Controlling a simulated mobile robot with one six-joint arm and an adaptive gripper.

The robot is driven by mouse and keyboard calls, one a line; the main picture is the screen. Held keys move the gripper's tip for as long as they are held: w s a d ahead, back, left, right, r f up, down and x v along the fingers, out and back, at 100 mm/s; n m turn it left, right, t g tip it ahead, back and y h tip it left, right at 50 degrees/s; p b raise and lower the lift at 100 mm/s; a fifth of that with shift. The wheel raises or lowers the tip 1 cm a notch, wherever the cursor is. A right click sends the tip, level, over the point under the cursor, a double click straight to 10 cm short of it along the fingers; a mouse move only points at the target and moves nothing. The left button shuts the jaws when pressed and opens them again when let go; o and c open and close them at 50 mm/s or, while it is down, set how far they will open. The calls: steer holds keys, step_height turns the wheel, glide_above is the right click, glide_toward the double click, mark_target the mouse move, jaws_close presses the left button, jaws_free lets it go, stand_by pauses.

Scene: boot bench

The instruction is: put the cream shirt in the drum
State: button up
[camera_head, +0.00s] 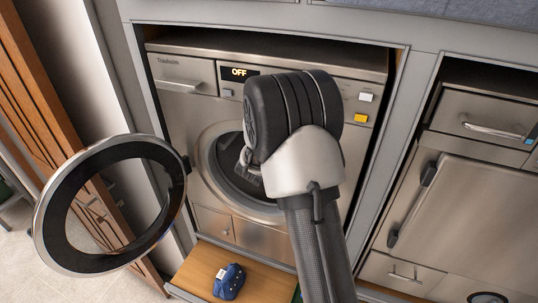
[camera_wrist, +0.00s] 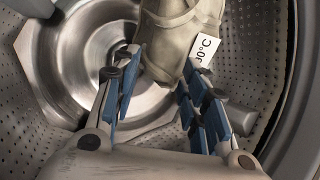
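The cream shirt (camera_wrist: 172,42) is a bundled cloth with a white tag reading partly "0°C", at the top of the wrist view. My gripper (camera_wrist: 158,65) has its blue-padded fingers on both sides of the bundle's near end, and they appear to press on it. In the head view my gripper (camera_head: 246,166) reaches through the washer's round opening, and my wrist hides the shirt. The drum (camera_wrist: 265,85) shows its perforated steel wall and shiny back plate around the shirt and fingers.
The washer door (camera_head: 52,232) stands wide open at left. The washer (camera_head: 185,105) display reads OFF. A dark blue folded cloth (camera_head: 229,281) lies on the wooden shelf (camera_head: 195,268) below. Steel cabinets (camera_head: 470,215) stand at right. The opening's rim surrounds my gripper closely.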

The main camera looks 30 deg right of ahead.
steer(key=o, duration=0.4)
steer(key=shift+c, duration=0.2)
steer(key=shift+a, duration=0.1)
steer(key=v, duration=1.2)
